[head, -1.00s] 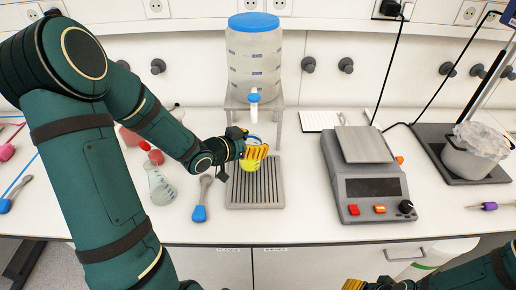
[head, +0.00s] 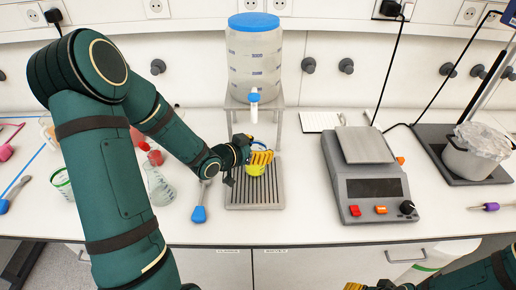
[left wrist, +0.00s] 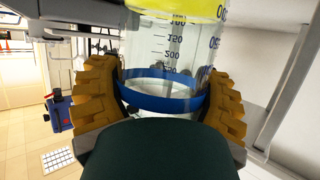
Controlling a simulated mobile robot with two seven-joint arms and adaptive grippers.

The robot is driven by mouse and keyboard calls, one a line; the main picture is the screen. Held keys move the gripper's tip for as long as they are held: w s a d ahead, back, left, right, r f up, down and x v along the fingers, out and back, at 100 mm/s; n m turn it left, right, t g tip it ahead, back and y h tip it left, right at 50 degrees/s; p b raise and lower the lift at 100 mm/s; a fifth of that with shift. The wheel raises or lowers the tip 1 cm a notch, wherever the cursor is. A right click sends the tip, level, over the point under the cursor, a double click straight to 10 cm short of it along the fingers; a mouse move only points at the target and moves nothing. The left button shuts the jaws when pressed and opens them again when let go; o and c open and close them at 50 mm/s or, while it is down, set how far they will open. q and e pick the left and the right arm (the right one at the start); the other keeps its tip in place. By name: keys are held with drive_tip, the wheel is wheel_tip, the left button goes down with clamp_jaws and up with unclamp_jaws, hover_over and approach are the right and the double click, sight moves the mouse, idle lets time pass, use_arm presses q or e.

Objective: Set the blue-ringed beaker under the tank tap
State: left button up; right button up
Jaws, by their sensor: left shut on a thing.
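My left gripper (head: 257,158) is shut on the blue-ringed beaker. In the left wrist view the beaker (left wrist: 168,55) is clear with graduation marks, its blue ring (left wrist: 160,95) between the yellow finger pads, and yellow at the picture's top edge. In the head view the beaker's yellow part (head: 255,170) shows under the fingers; the rest is mostly hidden. The beaker is over the back part of the grooved drip tray (head: 255,203), below the tank tap (head: 253,99); I cannot tell whether it touches the tray. My right gripper (head: 356,286) shows only partly at the bottom edge.
The tank (head: 253,60) stands on a grey stand (head: 279,122). A blue-ended tool (head: 199,213) lies left of the tray, near a flask (head: 161,190). A scale (head: 372,190) stands at the right. The bench in front of the tray is clear.

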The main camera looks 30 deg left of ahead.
use_arm(q)
drive_tip(key=shift+f, duration=0.2)
drive_tip(key=o, duration=1.3)
drive_tip(key=shift+r, duration=0.1)
drive_tip(key=shift+r, duration=0.1)
drive_tip(key=shift+s+r, duration=0.15)
drive_tip(key=p+v, duration=0.2)
drive_tip(key=v, duration=0.9)
drive_tip(key=shift+s+a, duration=0.15)
drive_tip(key=shift+s, duration=0.2)
